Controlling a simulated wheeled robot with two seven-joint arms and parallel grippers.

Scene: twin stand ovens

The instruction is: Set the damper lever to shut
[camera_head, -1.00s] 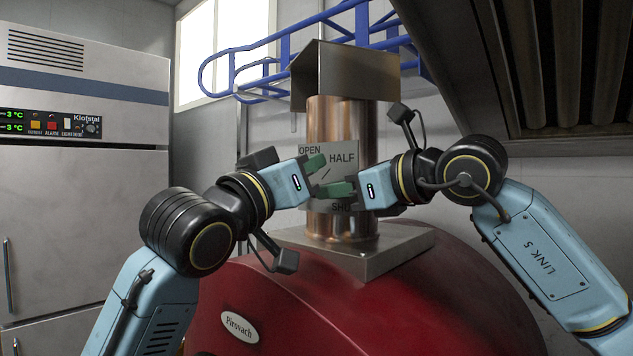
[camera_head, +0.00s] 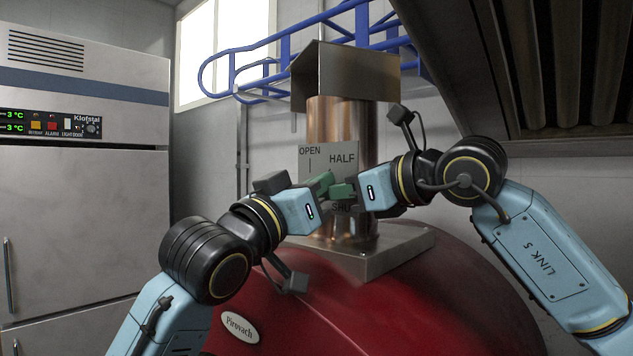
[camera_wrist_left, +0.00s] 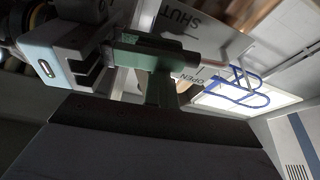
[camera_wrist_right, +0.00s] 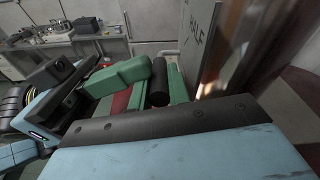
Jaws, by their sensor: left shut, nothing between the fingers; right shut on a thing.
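The damper plate (camera_head: 342,157), marked OPEN, HALF and SHUT, is on the copper flue pipe (camera_head: 335,118). My right gripper (camera_head: 344,191) is in front of its lower part, shut on the black lever grip (camera_wrist_right: 160,82), which shows between its green fingers in the right wrist view. A thin rod (camera_wrist_left: 195,57) runs towards the plate in the left wrist view. My left gripper (camera_head: 322,186) is shut and empty, close beside the right fingers. The fingers hide the lever in the head view, so its exact mark cannot be told.
The red oven (camera_head: 300,300) lies below the pipe and its metal base plate (camera_head: 385,250). A metal cowl (camera_head: 355,72) is above the plate. The hood (camera_head: 540,80) hangs at upper right. A fridge (camera_head: 80,190) stands at left, with blue rails (camera_head: 225,75) behind.

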